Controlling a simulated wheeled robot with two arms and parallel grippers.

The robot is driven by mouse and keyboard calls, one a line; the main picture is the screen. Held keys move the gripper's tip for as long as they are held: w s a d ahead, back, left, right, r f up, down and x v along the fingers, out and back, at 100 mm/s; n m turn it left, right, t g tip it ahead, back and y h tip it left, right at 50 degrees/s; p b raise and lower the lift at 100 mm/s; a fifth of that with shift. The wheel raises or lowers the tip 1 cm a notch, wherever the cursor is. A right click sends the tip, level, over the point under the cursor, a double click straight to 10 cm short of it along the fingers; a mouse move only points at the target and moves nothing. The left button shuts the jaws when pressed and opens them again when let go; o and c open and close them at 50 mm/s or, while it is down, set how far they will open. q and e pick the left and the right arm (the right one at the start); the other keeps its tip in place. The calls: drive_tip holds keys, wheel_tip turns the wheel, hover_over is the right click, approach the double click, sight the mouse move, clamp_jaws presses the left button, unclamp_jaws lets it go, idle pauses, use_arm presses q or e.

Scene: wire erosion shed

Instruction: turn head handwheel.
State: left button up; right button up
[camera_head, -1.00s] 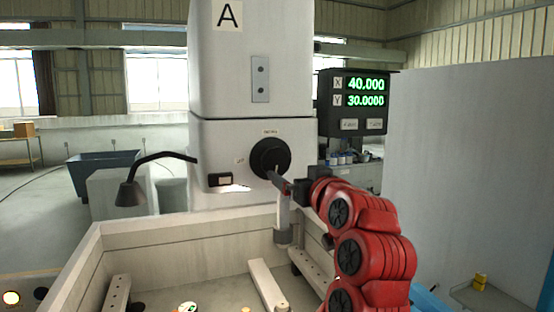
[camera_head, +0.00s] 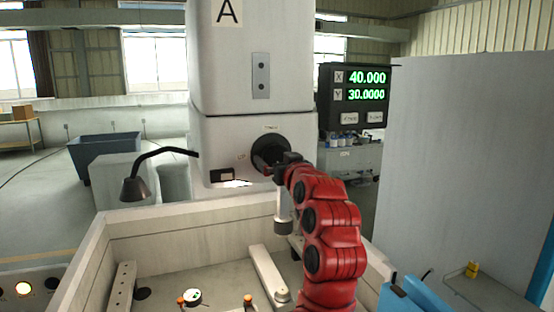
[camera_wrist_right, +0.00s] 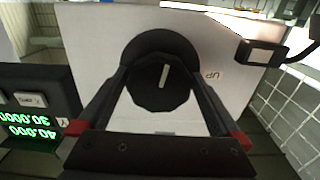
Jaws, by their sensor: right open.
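The head handwheel (camera_head: 268,151) is a round black knob on the front of the white machine head (camera_head: 222,135). In the head view my right gripper (camera_head: 274,168) is at its lower right and covers part of it. The right wrist view also shows the handwheel (camera_wrist_right: 155,98), with a pale line on its face. There my right gripper (camera_wrist_right: 160,92) is open, with one finger on each side of the knob. I cannot tell whether the fingers touch it. My left gripper is not in view.
A black lamp (camera_head: 134,188) on a bent arm stands left of the head. A readout box (camera_head: 354,97) showing X 40.000 and Y 30.0000 hangs on the right. Below is a walled tank (camera_head: 150,220) with clamp bars. A grey panel (camera_head: 460,150) fills the right side.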

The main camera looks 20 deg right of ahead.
drive_tip(key=c, duration=1.1)
drive_tip(key=m+p, duration=0.2)
drive_tip(key=m, duration=0.2)
drive_tip(key=shift+r+p, duration=0.15)
drive_tip(key=shift+p, duration=0.25)
drive_tip(key=m+p, duration=0.3)
drive_tip(key=m, duration=0.1)
drive_tip(key=shift+a+m, duration=0.1)
drive_tip(key=shift+m, duration=0.3)
drive_tip(key=m+p, duration=0.3)
drive_tip(key=m, duration=0.2)
drive_tip(key=shift+r+p, duration=0.15)
drive_tip(key=shift+p, duration=0.2)
drive_tip(key=shift+m+p, duration=0.8)
drive_tip(key=shift+m, duration=0.3)
drive_tip(key=shift+f, duration=0.2)
